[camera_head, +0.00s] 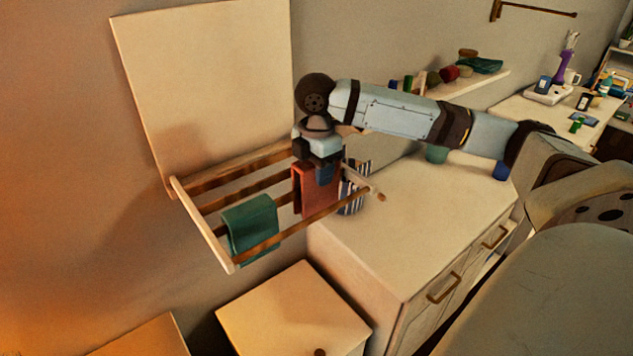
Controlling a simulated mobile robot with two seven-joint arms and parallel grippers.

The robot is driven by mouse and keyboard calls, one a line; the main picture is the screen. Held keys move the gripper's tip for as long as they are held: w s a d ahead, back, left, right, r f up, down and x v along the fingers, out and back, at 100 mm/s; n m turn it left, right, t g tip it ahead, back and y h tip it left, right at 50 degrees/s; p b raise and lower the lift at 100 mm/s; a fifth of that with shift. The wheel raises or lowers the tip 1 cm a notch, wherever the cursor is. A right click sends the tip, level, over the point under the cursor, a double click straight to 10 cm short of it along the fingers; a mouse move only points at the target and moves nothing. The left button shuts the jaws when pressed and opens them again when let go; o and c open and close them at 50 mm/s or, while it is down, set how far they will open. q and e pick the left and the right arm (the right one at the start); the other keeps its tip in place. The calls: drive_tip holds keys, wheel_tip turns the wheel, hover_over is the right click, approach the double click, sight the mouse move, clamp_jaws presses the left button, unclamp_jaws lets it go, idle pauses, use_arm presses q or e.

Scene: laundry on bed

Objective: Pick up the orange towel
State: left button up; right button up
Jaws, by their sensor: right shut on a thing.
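The orange towel (315,196), reddish orange in this light, hangs over a rail of the wall-mounted wooden drying rack (222,257). My right gripper (323,168) points down from above and is shut on the top of the orange towel. The towel still hangs at the rack's rails. The fingertips are partly hidden by the gripper body and towel. My left gripper is not in view.
A cabinet (430,225) stands right of the rack. A shelf (485,88) with several small items is behind my right arm.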

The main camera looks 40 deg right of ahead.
use_arm(q)
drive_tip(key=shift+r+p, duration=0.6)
drive_tip(key=shift+p, duration=0.1)
use_arm(e)
wheel_tip(320, 180, up, 16)
use_arm(q)
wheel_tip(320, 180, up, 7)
drive_tip(key=p, duration=0.8)
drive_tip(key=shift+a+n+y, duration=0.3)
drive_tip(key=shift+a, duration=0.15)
use_arm(e)
wheel_tip(320, 180, up, 15)
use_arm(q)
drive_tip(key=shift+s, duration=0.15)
use_arm(e)
drive_tip(key=shift+f, duration=0.1)
